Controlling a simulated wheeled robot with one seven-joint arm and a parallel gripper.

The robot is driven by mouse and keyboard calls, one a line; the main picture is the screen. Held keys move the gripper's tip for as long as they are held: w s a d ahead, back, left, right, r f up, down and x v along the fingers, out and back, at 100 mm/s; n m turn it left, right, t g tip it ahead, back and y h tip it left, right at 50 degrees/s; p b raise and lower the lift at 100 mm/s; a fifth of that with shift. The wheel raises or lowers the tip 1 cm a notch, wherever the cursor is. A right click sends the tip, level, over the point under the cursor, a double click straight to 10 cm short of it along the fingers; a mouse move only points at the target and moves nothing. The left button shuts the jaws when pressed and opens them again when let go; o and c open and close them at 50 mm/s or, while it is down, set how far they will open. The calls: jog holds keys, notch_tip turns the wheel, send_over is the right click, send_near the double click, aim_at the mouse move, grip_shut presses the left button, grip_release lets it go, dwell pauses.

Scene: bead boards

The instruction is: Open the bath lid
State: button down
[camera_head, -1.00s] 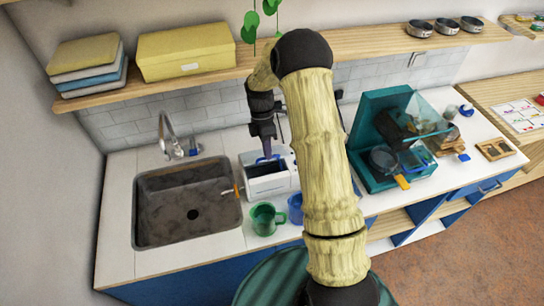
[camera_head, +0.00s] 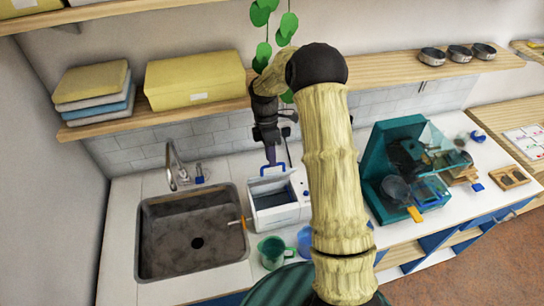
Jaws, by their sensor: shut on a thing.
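The bath is a white box (camera_head: 280,216) on the counter, right of the sink, with a dark opening in its top. A blue arched handle (camera_head: 260,170) stands up at its back edge; I take it as the lid's handle. The lid panel itself is small here, but seems raised at the back, with the bath's dark inside showing in front. My gripper (camera_head: 270,161) points down at the handle and is shut on it. The fingertips partly cover the handle.
The sink (camera_head: 150,240) with its tap (camera_head: 172,165) is left of the bath. A green mug (camera_head: 272,252) and a blue mug (camera_head: 304,240) stand in front. A teal machine (camera_head: 378,165) stands right, behind my arm. A shelf (camera_head: 385,73) runs above.

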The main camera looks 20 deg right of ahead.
jog(key=shift+w+d+f, duration=0.1)
jog(key=shift+w+f, duration=0.05)
jog(key=shift+f, duration=0.6)
jog(key=c, duration=1.5)
grip_release()
jog(key=shift+c, duration=0.2)
jog(key=o, duration=0.4)
jog(key=shift+w+f, duration=0.35)
jog(key=shift+w, duration=0.45)
jog(key=c, duration=0.4)
jog(key=shift+o, duration=0.2)
notch_tip(320, 180, up, 10)
jog(key=b, duration=0.3)
